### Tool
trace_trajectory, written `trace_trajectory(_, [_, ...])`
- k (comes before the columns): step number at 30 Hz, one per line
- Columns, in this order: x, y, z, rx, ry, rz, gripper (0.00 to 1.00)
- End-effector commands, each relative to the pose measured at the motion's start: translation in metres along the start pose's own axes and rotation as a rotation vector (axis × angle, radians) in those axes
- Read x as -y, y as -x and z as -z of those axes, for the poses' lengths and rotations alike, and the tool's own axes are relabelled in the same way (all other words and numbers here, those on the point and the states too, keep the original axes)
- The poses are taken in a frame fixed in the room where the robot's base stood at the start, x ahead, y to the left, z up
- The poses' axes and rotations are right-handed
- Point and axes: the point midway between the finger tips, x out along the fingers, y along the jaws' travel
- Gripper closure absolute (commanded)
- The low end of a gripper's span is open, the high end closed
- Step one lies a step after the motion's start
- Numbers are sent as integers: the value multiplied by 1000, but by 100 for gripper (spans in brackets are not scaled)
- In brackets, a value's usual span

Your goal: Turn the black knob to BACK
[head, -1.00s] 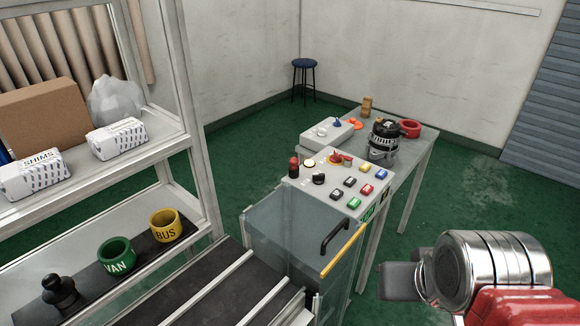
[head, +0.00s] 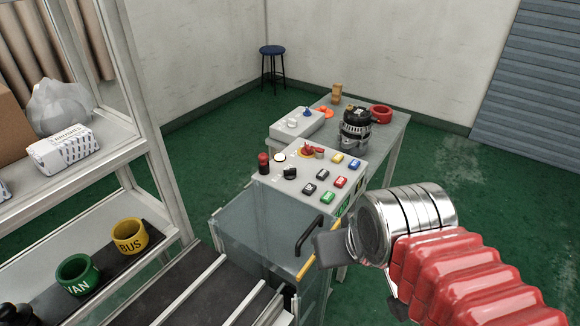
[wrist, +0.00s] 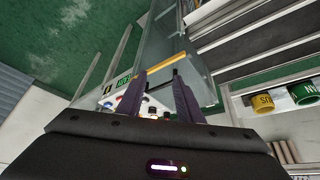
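The black knob (head: 290,173) sits on the front left of the light grey control panel (head: 272,182), beside a red-capped post (head: 263,162). A red switch on a yellow disc (head: 312,151) is behind it to the right. The lettering around the knob is too small to read. My gripper (head: 335,245) is in front of the panel and to the right of the knob, apart from it. In the wrist view my gripper's two fingers (wrist: 158,92) are apart with nothing held between them. The panel's edge shows partly behind them, and I cannot make out the black knob there.
Several coloured buttons (head: 340,182) cover the panel's right side. A clear guard with a black handle (head: 308,236) and yellow bar (head: 306,268) stands in front. An alternator (head: 355,130) rests on the table behind. A shelf with a yellow BUS ring (head: 130,236) stands left.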

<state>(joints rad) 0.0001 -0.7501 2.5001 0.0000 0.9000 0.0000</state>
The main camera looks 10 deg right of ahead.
Motion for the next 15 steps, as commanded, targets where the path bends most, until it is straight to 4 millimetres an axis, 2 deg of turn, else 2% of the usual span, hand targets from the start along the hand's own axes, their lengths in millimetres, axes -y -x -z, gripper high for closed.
trace_trajectory(5, [0, 1, 8, 2, 0, 0, 54])
trace_trajectory(8, [0, 1, 20, 6, 0, 0, 47])
trace_trajectory(15, [6, -3, 74, 22, 2, 1, 47])
